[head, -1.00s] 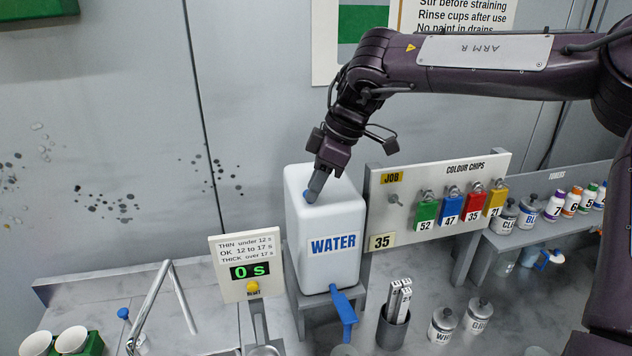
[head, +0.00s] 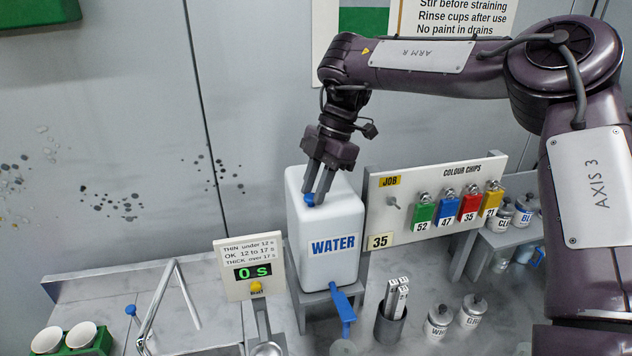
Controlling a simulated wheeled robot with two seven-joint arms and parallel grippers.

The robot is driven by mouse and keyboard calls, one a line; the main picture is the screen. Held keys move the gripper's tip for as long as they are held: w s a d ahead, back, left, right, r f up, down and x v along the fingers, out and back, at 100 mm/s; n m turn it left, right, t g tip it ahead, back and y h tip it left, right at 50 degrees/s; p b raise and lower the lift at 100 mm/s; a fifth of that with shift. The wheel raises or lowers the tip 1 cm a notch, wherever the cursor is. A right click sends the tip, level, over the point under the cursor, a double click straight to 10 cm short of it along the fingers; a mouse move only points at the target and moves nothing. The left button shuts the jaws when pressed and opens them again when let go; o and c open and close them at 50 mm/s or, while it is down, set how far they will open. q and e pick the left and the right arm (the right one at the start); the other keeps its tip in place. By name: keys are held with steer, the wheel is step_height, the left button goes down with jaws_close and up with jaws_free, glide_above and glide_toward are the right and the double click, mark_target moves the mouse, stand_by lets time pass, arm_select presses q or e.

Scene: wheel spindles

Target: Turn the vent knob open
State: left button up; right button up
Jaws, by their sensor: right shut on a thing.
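The white water container (head: 328,222) with the blue WATER label stands on a grey stand near the middle. The blue vent knob (head: 309,200) sits on its top. My right gripper (head: 315,196) reaches down from above with its fingers around the knob, shut on it. The fingers partly hide the knob. A blue tap (head: 343,306) sticks out low at the container's front. My left gripper is not in view.
A timer sign (head: 250,266) reading 0 s stands left of the container. The colour chips board (head: 400,225) stands close on the right.

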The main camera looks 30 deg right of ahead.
stand_by(0.5)
steer(key=o, duration=1)
